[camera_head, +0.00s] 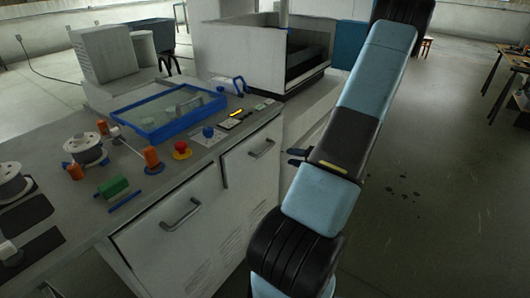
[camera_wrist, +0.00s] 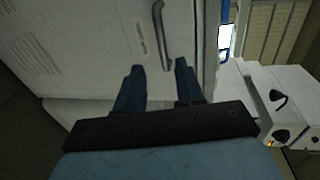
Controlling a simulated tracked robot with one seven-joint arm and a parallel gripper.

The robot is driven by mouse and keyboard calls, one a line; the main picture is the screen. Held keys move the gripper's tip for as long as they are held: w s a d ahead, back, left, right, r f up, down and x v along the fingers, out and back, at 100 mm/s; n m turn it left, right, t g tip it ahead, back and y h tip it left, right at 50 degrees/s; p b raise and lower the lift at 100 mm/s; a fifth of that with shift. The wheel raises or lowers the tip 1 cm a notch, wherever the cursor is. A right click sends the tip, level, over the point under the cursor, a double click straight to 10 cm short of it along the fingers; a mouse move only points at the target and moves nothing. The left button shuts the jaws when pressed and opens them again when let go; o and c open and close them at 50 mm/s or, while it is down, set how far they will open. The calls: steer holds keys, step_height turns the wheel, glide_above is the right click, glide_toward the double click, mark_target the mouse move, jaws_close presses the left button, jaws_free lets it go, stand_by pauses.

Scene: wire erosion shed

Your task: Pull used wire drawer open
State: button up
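The pale cabinet has two fronts with bar handles in the head view: a left front (camera_head: 165,245) with its handle (camera_head: 181,216) and a right front (camera_head: 250,175) with its handle (camera_head: 262,149). I cannot read which is the used wire drawer. Both fronts look shut. My gripper (camera_head: 297,157) is to the right of the right handle, apart from it. In the wrist view my gripper (camera_wrist: 159,65) is open and empty-looking, and a bar handle (camera_wrist: 163,35) lies ahead with its lower end between the fingertips. Its depth from the fingers is unclear.
The cabinet top holds a blue-framed tray (camera_head: 165,110), a red button (camera_head: 181,150), wire spools (camera_head: 85,149) and a green block (camera_head: 113,188). A large machine housing (camera_head: 240,55) stands behind.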

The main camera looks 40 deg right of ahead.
mark_target(265, 151)
steer(key=x, duration=1.3)
steer(key=shift+w+a, duration=0.15)
steer(key=shift+w, duration=0.2)
steer(key=shift+f, duration=0.1)
jaws_close()
steer(key=shift+s, duration=0.1)
